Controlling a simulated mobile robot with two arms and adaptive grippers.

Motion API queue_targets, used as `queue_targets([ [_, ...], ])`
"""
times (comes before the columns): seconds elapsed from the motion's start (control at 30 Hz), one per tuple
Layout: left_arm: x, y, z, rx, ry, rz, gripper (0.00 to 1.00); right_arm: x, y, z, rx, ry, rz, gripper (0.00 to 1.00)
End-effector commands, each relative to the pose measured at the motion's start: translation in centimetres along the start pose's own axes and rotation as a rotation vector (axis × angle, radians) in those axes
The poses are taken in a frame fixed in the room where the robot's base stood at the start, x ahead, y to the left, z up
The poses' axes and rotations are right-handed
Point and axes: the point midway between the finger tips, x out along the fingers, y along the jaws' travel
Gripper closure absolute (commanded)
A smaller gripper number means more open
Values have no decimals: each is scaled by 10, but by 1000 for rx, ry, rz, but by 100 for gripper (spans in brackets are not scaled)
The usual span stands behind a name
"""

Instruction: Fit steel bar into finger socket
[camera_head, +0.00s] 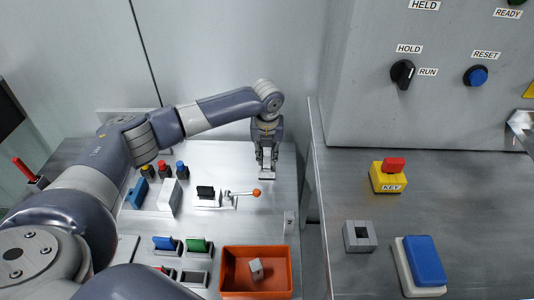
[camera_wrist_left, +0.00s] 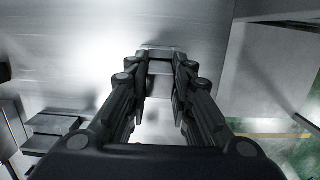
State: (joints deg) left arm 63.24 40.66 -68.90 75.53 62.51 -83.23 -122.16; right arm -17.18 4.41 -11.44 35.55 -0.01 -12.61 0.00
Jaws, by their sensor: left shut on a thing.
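My left gripper (camera_head: 267,163) points down over the back right of the left metal table. It is shut on a small pale grey piece, which I take for the steel bar; this shows between the fingertips in the wrist view (camera_wrist_left: 161,68). The fingers hide most of it. A light metal rim, perhaps the finger socket (camera_wrist_left: 160,49), lies just beyond the fingertips. In the head view a small pale block (camera_head: 267,177) shows right below them. I cannot tell whether bar and socket touch. My right gripper is not in view.
A lever with an orange knob (camera_head: 257,193) stands close in front of my left gripper. An orange bin (camera_head: 228,287) holds a small grey block (camera_head: 256,268). A grey square block with a hole (camera_head: 359,237) and a yellow key box (camera_head: 388,180) stand on the right table.

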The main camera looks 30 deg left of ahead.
Motion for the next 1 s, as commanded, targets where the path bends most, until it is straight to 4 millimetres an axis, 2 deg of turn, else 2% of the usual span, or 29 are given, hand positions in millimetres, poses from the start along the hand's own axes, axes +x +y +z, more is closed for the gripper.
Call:
queue_targets([
  [0.03,2,0,-1,0,1,0,100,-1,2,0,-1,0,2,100],
  [0.07,2,0,-1,0,1,0,74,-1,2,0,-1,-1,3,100],
  [0.13,2,0,-1,0,1,0,59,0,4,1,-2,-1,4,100],
  [0.43,1,0,0,0,0,0,59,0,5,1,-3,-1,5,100],
  [0.57,-6,0,1,0,-2,-1,59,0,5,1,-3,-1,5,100],
  [0.67,-20,0,1,0,-2,-2,59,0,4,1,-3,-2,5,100],
  [1.0,-92,0,1,0,-2,-1,59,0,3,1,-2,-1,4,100],
])
